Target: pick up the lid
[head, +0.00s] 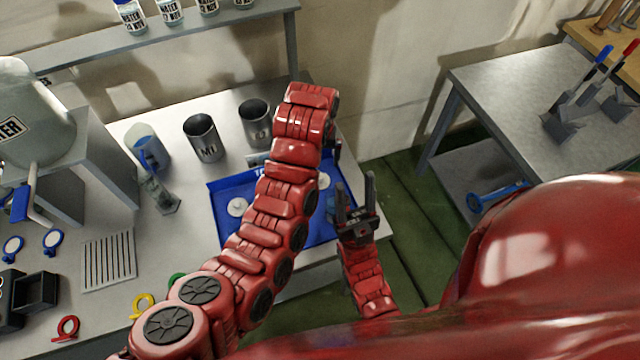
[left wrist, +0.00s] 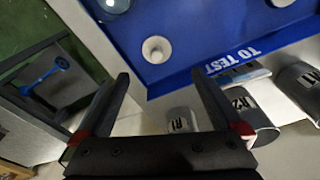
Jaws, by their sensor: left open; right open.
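Two small white round pieces that look like lids lie on the blue tray (head: 226,196). One lid (head: 322,181) is near the tray's right side, and the other white piece (head: 237,207) is near its left side. In the left wrist view the nearer lid (left wrist: 157,49) lies beyond and between my left fingertips (left wrist: 160,85), apart from them. My left gripper is open and empty; in the head view it is mostly hidden behind its own arm. My right gripper (head: 356,190) is open and empty, fingers up, by the tray's right edge.
Metal cups (head: 202,138) and (head: 256,124) stand behind the tray. A second table (head: 500,90) with scoops stands at the right, with green floor between the tables.

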